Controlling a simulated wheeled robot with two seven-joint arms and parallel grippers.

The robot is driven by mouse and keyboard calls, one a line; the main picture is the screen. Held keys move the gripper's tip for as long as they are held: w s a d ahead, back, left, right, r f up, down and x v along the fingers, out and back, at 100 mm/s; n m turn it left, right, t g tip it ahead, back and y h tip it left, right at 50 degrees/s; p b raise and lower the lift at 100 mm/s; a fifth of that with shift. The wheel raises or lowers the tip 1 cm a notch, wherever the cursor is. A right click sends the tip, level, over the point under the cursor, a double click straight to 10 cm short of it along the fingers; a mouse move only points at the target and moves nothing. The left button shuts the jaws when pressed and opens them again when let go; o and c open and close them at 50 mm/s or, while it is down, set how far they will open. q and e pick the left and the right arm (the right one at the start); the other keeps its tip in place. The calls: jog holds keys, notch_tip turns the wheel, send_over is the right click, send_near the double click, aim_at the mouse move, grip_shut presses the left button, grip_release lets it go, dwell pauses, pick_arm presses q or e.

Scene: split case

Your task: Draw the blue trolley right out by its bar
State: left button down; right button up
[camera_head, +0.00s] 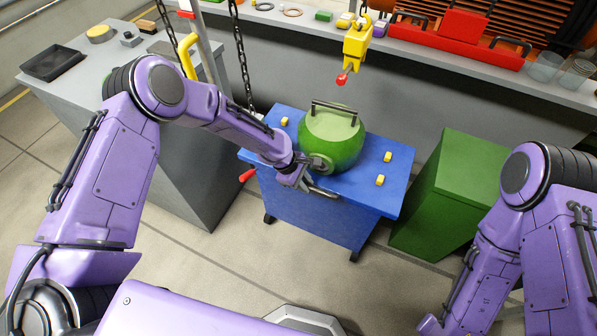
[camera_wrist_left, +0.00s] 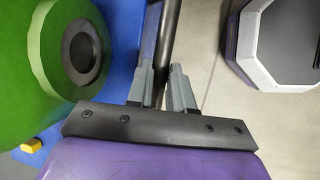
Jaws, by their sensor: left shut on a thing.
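The blue trolley (camera_head: 310,222) stands on dark feet or castors in front of the back bench. A round green case part (camera_head: 335,150) with a dark bar on top and a round dark port sits on it. My left gripper (camera_head: 303,184) is at the trolley's front edge, shut on its dark bar (camera_head: 323,194). In the left wrist view the fingers (camera_wrist_left: 160,82) close around the bar (camera_wrist_left: 167,35), beside the green part (camera_wrist_left: 45,50). My right gripper (camera_head: 432,324) shows only partly at the bottom edge; its fingers are unclear.
A yellow hoist block (camera_head: 357,42) with a red tip hangs above the trolley. A green cabinet (camera_head: 440,205) stands close on the right, a grey cabinet (camera_head: 165,150) on the left. A red handle (camera_head: 248,175) sticks out at the trolley's left. Floor in front is partly open.

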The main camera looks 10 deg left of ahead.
pick_arm(q)
jog(key=shift+s+a+r, duration=0.15)
jog(key=shift+s+a, duration=0.05)
jog(key=shift+s, duration=0.5)
jog(key=c, duration=1.3)
grip_release()
jog(key=shift+w+r, duration=0.1)
jog(key=shift+o, duration=1.4)
jog(key=shift+w+d+f, duration=0.15)
jog(key=shift+w+f, duration=0.05)
jog(key=shift+w, duration=0.1)
jog(key=shift+w+f, duration=0.1)
jog(key=shift+w, duration=0.15)
jog(key=shift+s, duration=0.2)
jog(key=v, duration=1)
jog(key=shift+r, duration=0.35)
